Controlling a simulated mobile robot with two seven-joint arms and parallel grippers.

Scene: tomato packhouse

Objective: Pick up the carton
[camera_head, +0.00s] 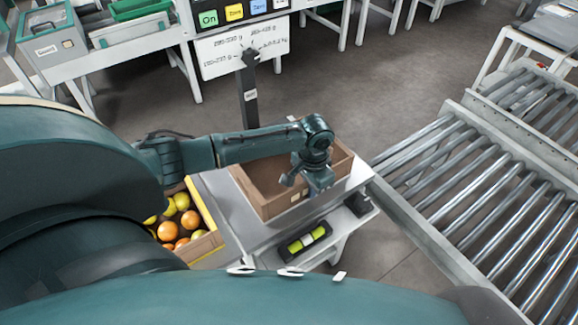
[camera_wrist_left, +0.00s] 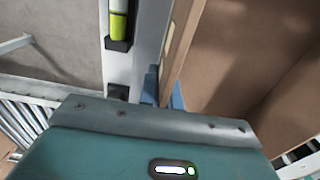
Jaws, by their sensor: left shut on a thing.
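The carton (camera_head: 268,206) is an open, empty brown box standing on a pale metal stand. My left gripper (camera_head: 318,184) reaches down over its front wall near the right corner. In the left wrist view, the blue fingers of the gripper (camera_wrist_left: 164,92) sit on both sides of the carton's wall (camera_wrist_left: 182,45), shut on it. The bare inside of the carton fills the right of that view. My arm hides part of the carton in the head view. My right gripper is not in view.
A yellow-rimmed crate (camera_head: 207,244) of tomatoes stands left of the carton. A roller conveyor (camera_head: 470,190) runs along the right. A post with a sign (camera_head: 243,48) rises behind the carton. A green-yellow level vial (camera_head: 306,241) sits on the stand's front. Grey floor lies open behind.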

